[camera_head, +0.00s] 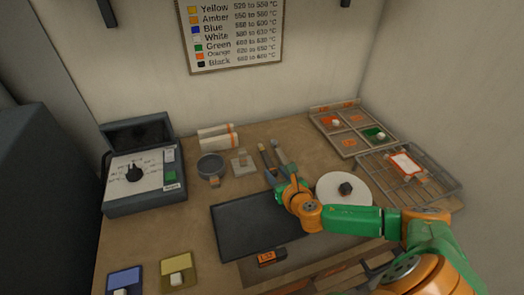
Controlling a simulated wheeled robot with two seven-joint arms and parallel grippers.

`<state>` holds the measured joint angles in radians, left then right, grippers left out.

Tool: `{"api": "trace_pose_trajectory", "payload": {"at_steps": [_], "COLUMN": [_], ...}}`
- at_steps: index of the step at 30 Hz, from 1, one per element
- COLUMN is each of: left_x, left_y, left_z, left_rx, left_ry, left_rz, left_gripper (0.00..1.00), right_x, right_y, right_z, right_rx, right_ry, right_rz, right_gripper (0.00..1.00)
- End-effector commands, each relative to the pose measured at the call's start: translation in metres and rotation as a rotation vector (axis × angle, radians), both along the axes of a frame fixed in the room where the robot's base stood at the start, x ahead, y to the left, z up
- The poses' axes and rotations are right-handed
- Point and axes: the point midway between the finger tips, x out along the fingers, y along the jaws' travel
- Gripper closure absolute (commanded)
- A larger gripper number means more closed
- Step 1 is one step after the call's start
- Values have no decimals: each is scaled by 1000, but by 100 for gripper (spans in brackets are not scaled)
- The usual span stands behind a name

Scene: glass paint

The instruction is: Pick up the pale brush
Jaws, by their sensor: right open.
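Two brushes lie side by side on the wooden table behind my right gripper. The paler, greyish brush (281,156) is on the right, and a darker brush (264,154) with a light end is on the left. My right gripper (281,174) is open, with its fingers pointing back at the near ends of the brushes. The fingers partly cover these near ends, and I cannot tell whether they touch a brush. My left gripper is not in view.
A dark tray (240,226) lies in front. A white disc (335,197) with a black knob and a wire rack (430,180) are on the right. A divided tray (343,142) sits at back right.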

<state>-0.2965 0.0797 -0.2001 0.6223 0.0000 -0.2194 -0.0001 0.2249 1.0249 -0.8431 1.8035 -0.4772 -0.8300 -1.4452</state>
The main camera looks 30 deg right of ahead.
Motion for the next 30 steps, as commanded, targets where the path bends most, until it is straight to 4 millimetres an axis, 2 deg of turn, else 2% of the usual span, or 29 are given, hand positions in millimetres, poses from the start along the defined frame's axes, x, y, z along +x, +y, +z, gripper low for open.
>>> {"api": "trace_pose_trajectory", "payload": {"at_steps": [12, 20, 25, 30], "left_x": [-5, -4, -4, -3], "left_y": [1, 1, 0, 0], "left_z": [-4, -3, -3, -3], "left_rx": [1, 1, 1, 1], "left_ry": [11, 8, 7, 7], "left_rz": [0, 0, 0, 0], "left_gripper": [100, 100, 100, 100], "right_x": [53, 57, 57, 57], "right_y": [-16, -17, -17, -17], "right_z": [-21, -22, -22, -22], "right_rx": [1, 1, 1, 1], "right_ry": [-1, 1, 1, 0], "right_rz": [-2, 0, 0, 0], "right_gripper": [57, 57, 100, 100]}}
